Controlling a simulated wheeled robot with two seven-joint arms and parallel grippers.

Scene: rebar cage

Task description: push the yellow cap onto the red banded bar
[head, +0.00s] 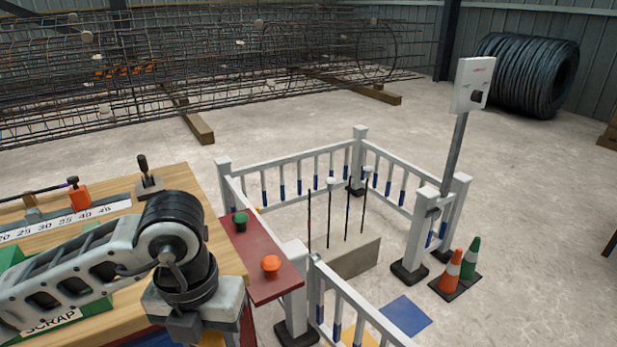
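Several thin upright bars stand in a grey block (352,256) inside the white railing. The leftmost bar (309,222) appears to carry a red band, and its top is bare. Two of the other bars have white caps on top. My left gripper (197,333) points down at the bottom edge, left of the railing and in front of the red shelf; its fingertips are cut off or hidden. A small yellow patch (212,340) shows beside it; I cannot tell whether this is the yellow cap or whether it is held. My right gripper is out of view.
The red shelf (282,284) carries a green cap (241,219) and an orange cap (271,265). White railing (291,160) surrounds the bars. A control box (473,85) on a post and two cones (452,270) stand at right. The wooden bench (185,180) lies left.

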